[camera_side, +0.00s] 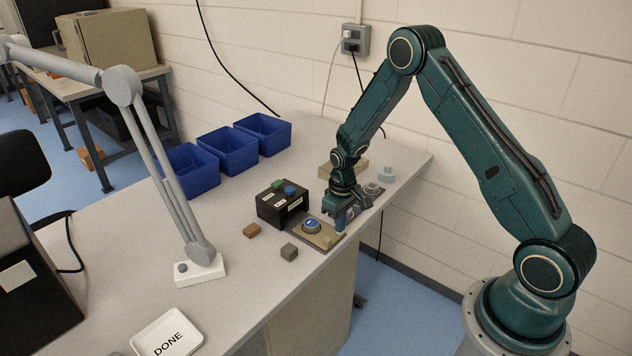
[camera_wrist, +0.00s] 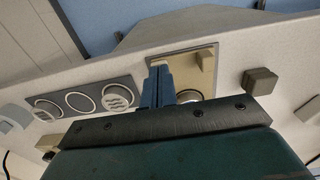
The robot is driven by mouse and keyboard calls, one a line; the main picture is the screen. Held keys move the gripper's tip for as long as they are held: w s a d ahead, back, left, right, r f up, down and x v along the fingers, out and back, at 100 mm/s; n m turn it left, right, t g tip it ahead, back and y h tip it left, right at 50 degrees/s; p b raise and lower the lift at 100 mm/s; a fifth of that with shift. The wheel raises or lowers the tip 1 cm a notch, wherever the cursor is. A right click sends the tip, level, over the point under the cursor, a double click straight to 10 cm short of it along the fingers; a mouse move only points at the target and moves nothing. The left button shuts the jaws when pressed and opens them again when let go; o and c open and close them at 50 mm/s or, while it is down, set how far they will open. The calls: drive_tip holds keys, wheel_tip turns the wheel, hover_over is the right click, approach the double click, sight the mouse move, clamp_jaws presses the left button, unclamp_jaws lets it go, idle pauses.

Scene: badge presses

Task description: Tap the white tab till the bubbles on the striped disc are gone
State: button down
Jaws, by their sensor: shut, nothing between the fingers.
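A tan plate (camera_side: 300,236) lies near the table's right edge in the side view. A round blue disc (camera_side: 311,226) with a pale mark sits on it; any bubbles are too small to make out. The plate (camera_wrist: 184,57) also shows in the wrist view, with a raised pale tan tab (camera_wrist: 207,59); I cannot tell whether this is the white tab. The disc there (camera_wrist: 188,96) is mostly hidden behind my fingers. My gripper (camera_side: 341,231) is shut and empty, pointing down over the plate beside the disc. I cannot tell whether it touches anything.
A black box (camera_side: 283,208) with green and blue buttons stands behind the plate. A grey strip (camera_wrist: 99,92) with round discs lies beside it. Brown (camera_side: 252,230) and grey (camera_side: 289,252) blocks lie nearby.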

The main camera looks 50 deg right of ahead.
wheel_tip(320, 180, up, 8)
drive_tip(key=shift+f, duration=0.15)
idle(1.1)
idle(0.5)
drive_tip(key=s+a+r+t, duration=0.1)
drive_tip(key=s+a+r, duration=0.15)
drive_tip(key=r, duration=0.45)
drive_tip(key=s+a+r+t, duration=0.1)
drive_tip(key=s+a+r, duration=0.15)
drive_tip(key=r, duration=0.35)
drive_tip(key=s+a+r+t, duration=0.1)
drive_tip(key=s+a+r, duration=0.1)
drive_tip(key=s+r, duration=0.35)
drive_tip(key=s+a+r+t, duration=0.1)
drive_tip(key=s+r, duration=0.3)
drive_tip(key=s, duration=0.4)
drive_tip(key=s+a+r+t, duration=0.1)
drive_tip(key=s+a+r, duration=0.2)
drive_tip(key=s, duration=0.5)
drive_tip(key=shift+a+r+t, duration=0.3)
drive_tip(key=shift+r, duration=0.1)
